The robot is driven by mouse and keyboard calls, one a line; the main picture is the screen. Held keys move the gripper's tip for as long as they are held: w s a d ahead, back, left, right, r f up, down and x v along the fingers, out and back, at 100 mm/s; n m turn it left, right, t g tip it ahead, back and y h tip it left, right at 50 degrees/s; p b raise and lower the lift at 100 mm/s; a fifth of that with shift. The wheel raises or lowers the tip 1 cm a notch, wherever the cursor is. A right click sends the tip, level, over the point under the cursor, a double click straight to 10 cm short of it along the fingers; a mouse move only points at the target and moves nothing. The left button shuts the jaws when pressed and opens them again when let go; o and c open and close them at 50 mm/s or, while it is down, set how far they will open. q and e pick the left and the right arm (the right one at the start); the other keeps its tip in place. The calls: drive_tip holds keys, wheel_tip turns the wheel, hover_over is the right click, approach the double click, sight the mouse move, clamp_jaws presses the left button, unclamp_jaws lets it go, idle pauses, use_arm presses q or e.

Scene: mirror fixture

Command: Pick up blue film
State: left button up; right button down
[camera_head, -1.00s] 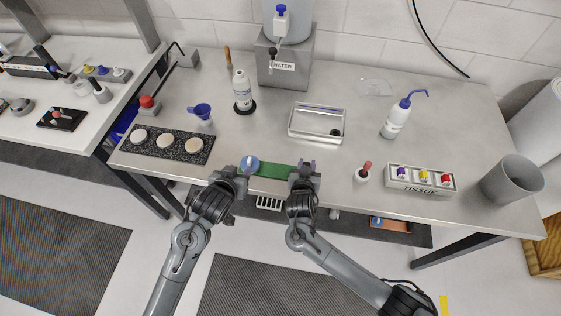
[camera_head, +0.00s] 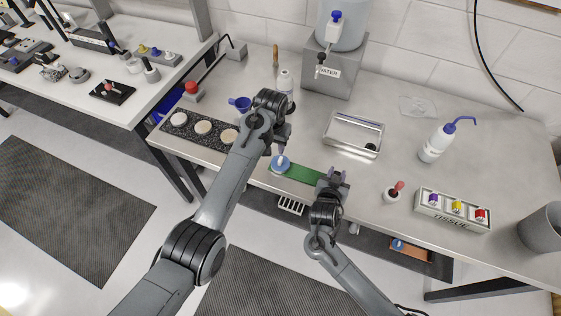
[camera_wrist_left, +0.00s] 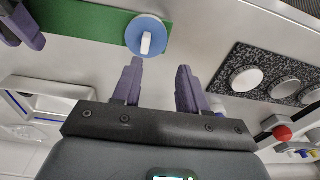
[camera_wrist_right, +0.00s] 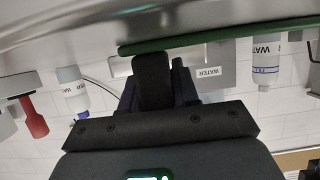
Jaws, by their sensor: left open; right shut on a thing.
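A round blue disc (camera_head: 281,163) with a white upright tab lies at the left end of a flat green strip (camera_head: 303,174) at the table's front edge. I cannot tell if the disc is the film. My left gripper (camera_head: 281,147) is open and empty beside the disc. In the left wrist view one finger of the left gripper (camera_wrist_left: 160,66) is close to the rim of the disc (camera_wrist_left: 146,36). My right gripper (camera_head: 334,177) is shut at the strip's right end. The strip (camera_wrist_right: 190,42) shows edge-on at its fingertips in the right wrist view.
A speckled board (camera_head: 216,137) with white discs lies left of the left gripper. A water tank stand (camera_head: 335,75) is at the back.

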sight(279, 161)
use_arm(q)
drive_tip(key=shift+s+d+r+g, duration=0.3)
drive_tip(key=shift+s+d+g, duration=0.2)
drive_tip(key=shift+d, duration=0.2)
drive_tip(key=shift+d+f, duration=0.15)
drive_tip(key=shift+f, duration=0.1)
drive_tip(key=shift+m, duration=0.3)
drive_tip(key=shift+s+f, duration=0.1)
drive_tip(key=shift+f, duration=3.25)
drive_tip(key=shift+c, duration=0.4)
clamp_jaws()
